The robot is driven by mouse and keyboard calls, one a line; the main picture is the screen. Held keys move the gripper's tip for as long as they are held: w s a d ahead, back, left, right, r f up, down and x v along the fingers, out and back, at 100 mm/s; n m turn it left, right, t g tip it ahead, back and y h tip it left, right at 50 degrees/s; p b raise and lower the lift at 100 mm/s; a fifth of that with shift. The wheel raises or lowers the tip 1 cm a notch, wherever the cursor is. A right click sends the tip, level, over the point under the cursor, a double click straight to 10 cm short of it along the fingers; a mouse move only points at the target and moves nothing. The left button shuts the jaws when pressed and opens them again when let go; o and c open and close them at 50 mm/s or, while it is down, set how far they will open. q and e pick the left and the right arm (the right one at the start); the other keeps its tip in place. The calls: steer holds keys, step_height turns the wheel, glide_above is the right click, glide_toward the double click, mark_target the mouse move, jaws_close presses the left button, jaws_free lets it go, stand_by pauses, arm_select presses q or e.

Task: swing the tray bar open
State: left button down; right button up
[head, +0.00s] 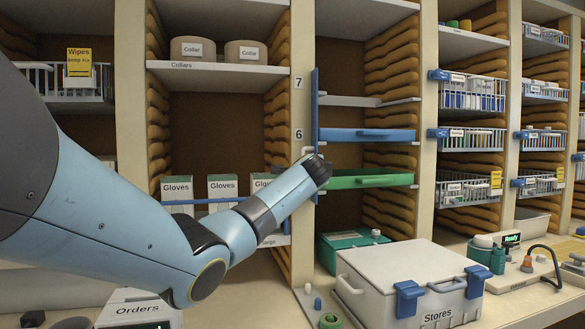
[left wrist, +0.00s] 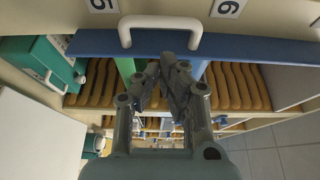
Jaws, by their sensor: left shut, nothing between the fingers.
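The tray bar (head: 315,100) is a tall blue upright strip beside the post, at the left ends of the tray column. It also runs across the top of the left wrist view (left wrist: 250,47). Its white loop handle shows in the left wrist view (left wrist: 160,23) and partly in the head view (head: 307,150). My left gripper (left wrist: 168,66) is shut and empty. Its fingertips appear beside the bar, below the handle in that picture; I cannot tell whether they touch the bar. In the head view my left wrist hides the fingers and the bar's lower part.
A blue tray (head: 345,135) and a green tray (head: 343,183) sit in the column to the right of the bar. A white Stores box (head: 385,262) stands on the counter below. Glove boxes (head: 222,187) stand on the shelf to the left, near my arm.

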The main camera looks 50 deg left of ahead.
arm_select(q)
steer(key=s+a+b, duration=0.1)
steer(key=s+a, duration=0.2)
steer(key=s, duration=0.6)
steer(key=shift+s+a+b, duration=0.2)
steer(key=shift+s+b, duration=0.1)
steer(key=shift+b, duration=0.1)
arm_select(e)
steer(key=shift+d+f, duration=0.2)
steer(key=shift+f, duration=0.7)
arm_select(q)
steer(key=shift+f, duration=0.15)
arm_select(e)
steer(key=shift+a, duration=0.1)
